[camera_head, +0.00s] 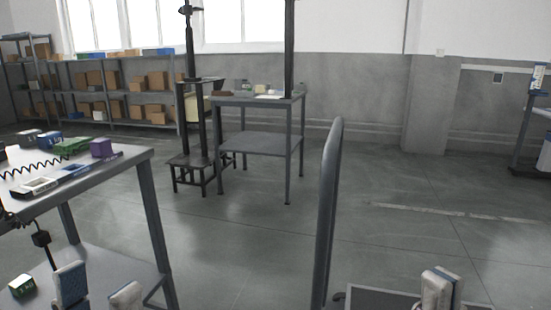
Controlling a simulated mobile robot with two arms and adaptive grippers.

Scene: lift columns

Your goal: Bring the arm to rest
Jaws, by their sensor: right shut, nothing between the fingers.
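My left gripper (98,291) is at the bottom left, in front of the near table's lower shelf. Its two pale fingertips stand apart, with nothing seen between them. My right gripper (440,288) is at the bottom right, above a dark flat surface (378,300). Its fingertips are together and hold nothing. Most of both arms lies outside the picture.
A grey table (115,168) at the left bears a purple box (101,148), a green box (72,146) and a handheld device (38,186). A tall grey upright (328,215) stands between my grippers. A second table (262,144) stands further back. Open floor lies right.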

